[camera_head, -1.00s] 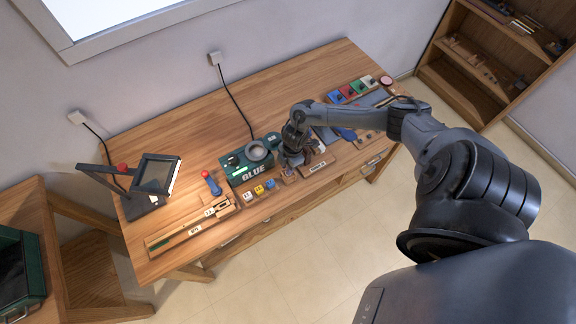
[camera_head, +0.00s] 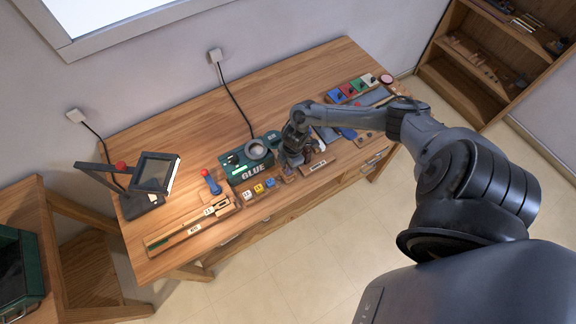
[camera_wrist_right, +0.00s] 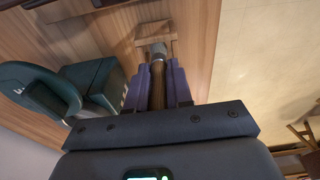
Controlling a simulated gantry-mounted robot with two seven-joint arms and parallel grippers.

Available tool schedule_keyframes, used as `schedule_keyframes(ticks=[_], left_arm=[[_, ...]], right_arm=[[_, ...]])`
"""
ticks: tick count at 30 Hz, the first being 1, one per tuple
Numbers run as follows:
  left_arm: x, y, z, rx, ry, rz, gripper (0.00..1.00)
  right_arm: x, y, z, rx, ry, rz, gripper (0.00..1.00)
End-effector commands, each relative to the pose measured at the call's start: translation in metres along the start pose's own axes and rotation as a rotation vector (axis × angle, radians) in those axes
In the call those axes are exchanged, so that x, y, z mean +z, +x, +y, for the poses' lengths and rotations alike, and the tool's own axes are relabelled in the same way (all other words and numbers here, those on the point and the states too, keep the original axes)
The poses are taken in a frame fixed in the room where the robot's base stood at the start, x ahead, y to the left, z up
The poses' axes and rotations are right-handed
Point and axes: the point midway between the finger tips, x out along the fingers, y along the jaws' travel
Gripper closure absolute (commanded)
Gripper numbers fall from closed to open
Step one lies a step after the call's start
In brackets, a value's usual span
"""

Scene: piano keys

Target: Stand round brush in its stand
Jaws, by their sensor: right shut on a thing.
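My right gripper (camera_head: 291,160) is over the front edge of the workbench, to the right of the green glue machine (camera_head: 250,158). In the right wrist view its purple fingers (camera_wrist_right: 165,88) are shut on the round brush (camera_wrist_right: 158,68), which has a brown handle and a grey end. The grey end points at a small wooden block (camera_wrist_right: 150,33), which looks like the stand. I cannot tell whether the brush touches it or sits in it. In the head view the arm mostly hides the brush. My left gripper is not in view.
The glue machine (camera_wrist_right: 45,90) stands close beside the gripper in the right wrist view. Small yellow, white and blue blocks (camera_head: 259,188) lie left along the front edge. The bench's back middle is clear.

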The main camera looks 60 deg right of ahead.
Motion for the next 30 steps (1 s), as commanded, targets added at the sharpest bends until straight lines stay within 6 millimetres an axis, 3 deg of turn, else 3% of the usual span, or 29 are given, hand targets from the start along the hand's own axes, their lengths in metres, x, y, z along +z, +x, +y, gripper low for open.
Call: schedule_keyframes(ticks=[30], left_arm=[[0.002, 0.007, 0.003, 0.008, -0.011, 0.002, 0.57]], right_arm=[[0.002, 0.012, 0.0, 0.001, 0.0, 0.001, 1.0]])
